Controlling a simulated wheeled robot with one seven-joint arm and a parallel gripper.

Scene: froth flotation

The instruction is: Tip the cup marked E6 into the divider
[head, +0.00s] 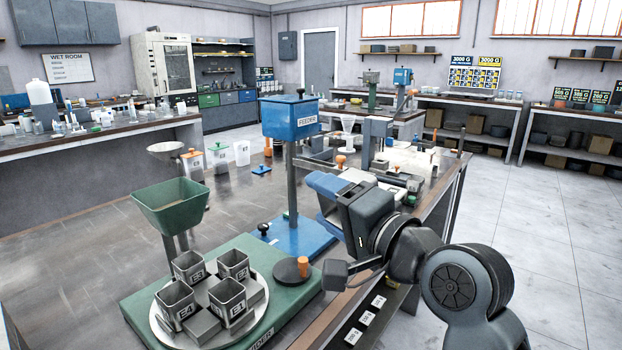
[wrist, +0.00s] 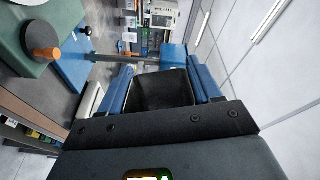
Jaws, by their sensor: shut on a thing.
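The divider has a green base (head: 140,310), a round pale turntable (head: 190,337) and a green funnel hopper (head: 170,205) above it. Several square grey cups stand on the turntable; I read E4 (head: 182,310), E3 (head: 196,273) and E1 (head: 238,308). My gripper (head: 324,205) is raised to the right of the divider, apart from it. In the wrist view its blue fingers (wrist: 163,88) are shut on a dark square cup (wrist: 165,90). I look into its dark mouth; its mark and contents are not readable.
A blue feeder (head: 290,118) on a post with a blue base (head: 300,238) stands behind the divider, left of my gripper. A black disc with an orange knob (head: 303,266) sits on the divider base's right side. The table's left part is clear.

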